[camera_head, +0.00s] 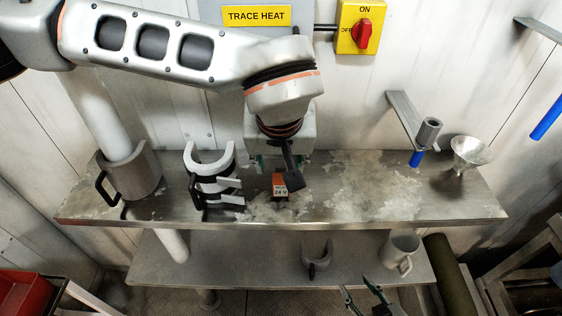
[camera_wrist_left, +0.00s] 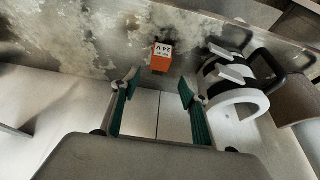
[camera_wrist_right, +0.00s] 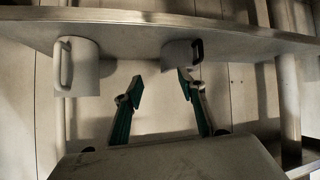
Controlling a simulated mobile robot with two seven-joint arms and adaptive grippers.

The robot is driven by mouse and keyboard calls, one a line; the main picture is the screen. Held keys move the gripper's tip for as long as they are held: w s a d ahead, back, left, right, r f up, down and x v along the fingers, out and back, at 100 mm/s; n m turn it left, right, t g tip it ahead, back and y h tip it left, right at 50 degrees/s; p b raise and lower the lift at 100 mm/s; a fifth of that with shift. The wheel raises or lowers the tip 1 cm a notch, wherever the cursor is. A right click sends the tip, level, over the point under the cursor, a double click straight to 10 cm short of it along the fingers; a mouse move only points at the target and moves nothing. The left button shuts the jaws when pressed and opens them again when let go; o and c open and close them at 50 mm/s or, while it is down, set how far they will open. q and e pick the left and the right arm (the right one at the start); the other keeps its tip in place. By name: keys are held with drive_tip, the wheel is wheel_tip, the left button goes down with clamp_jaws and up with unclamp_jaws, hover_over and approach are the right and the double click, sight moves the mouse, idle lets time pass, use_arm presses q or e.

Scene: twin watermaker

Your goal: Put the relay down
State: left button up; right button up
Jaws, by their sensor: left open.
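The relay (camera_head: 280,187) is a small orange block with a white label reading "24 V". It sits on the frosted metal upper shelf (camera_head: 345,213), and it also shows in the left wrist view (camera_wrist_left: 161,57). My left gripper (camera_head: 275,165) is over the shelf just behind the relay. In the left wrist view its jaws (camera_wrist_left: 157,85) are spread, with the relay beyond the fingertips and nothing between them. My right gripper (camera_head: 362,297) is low in front of the lower shelf. In the right wrist view its fingers (camera_wrist_right: 160,85) are apart and empty.
A funnel (camera_head: 470,152) is at the right end. The lower shelf holds a mug (camera_head: 402,250) and a dark cup (camera_head: 317,256). Frosted shelf right of the relay is clear.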

sight(281, 181)
use_arm(q)
drive_tip(key=shift+x, duration=0.85)
drive_tip(key=shift+s+f, duration=0.1)
drive_tip(key=shift+f, duration=0.3)
drive_tip(key=x, duration=0.5)
use_arm(e)
drive_tip(key=shift+s+f+g, duration=0.15)
drive_tip(key=shift+s+f, duration=0.15)
drive_tip(key=shift+s, duration=0.2)
drive_tip(key=shift+s+f+g, duration=0.15)
drive_tip(key=shift+s+f, duration=0.15)
drive_tip(key=shift+s, duration=0.2)
use_arm(q)
clamp_jaws()
drive_tip(key=shift+r, duration=0.15)
